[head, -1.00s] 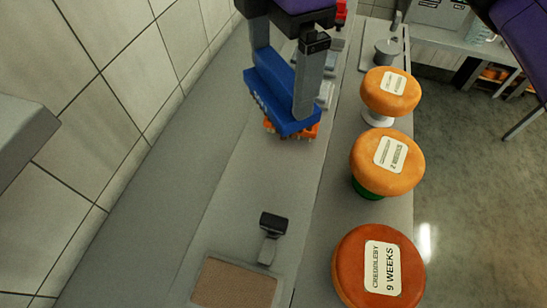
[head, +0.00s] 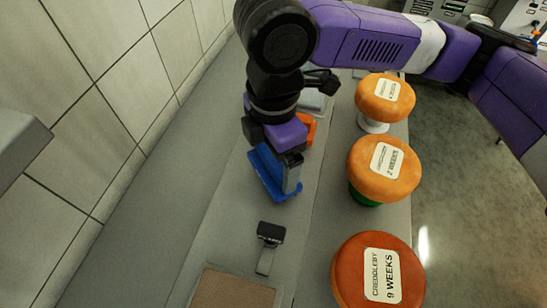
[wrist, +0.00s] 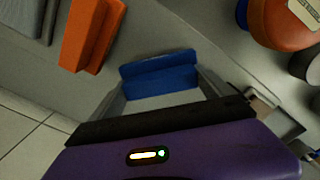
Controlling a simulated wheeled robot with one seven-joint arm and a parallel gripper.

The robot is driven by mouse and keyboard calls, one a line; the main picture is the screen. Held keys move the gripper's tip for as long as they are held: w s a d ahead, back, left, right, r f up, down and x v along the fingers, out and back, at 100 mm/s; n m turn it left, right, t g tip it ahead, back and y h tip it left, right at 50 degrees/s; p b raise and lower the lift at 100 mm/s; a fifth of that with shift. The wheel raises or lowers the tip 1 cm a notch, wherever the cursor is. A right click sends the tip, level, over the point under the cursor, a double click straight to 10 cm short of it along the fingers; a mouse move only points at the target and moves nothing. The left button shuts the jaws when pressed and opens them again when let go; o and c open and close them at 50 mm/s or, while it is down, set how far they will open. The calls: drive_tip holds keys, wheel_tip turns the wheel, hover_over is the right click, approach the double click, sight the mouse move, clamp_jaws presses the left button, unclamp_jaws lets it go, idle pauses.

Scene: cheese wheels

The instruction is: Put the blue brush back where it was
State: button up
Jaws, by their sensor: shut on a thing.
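The blue brush (head: 266,176) is a blue block held in my gripper (head: 276,178) in the head view, over the grey counter strip. In the wrist view the blue brush (wrist: 160,76) lies across between the two fingers of my gripper (wrist: 163,90), which are shut on it. I cannot tell whether its underside touches the counter. An orange brush (head: 309,128) is just behind it, partly hidden by my arm. In the wrist view the orange brush (wrist: 92,36) is at the upper left, apart from the blue one.
A black-handled tool (head: 270,234) lies in front of the blue brush, near a brown pad (head: 232,290). Cheese wheels (head: 380,275), (head: 384,170), (head: 385,97) line the right side. A tiled wall (head: 85,110) rises on the left. Counter beside the wall is bare.

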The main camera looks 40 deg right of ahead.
drive_tip(key=shift+f, duration=0.35)
drive_tip(key=shift+f, duration=0.1)
drive_tip(key=o, duration=1)
drive_tip(key=shift+o, duration=0.2)
wheel_tip(320, 180, up, 12)
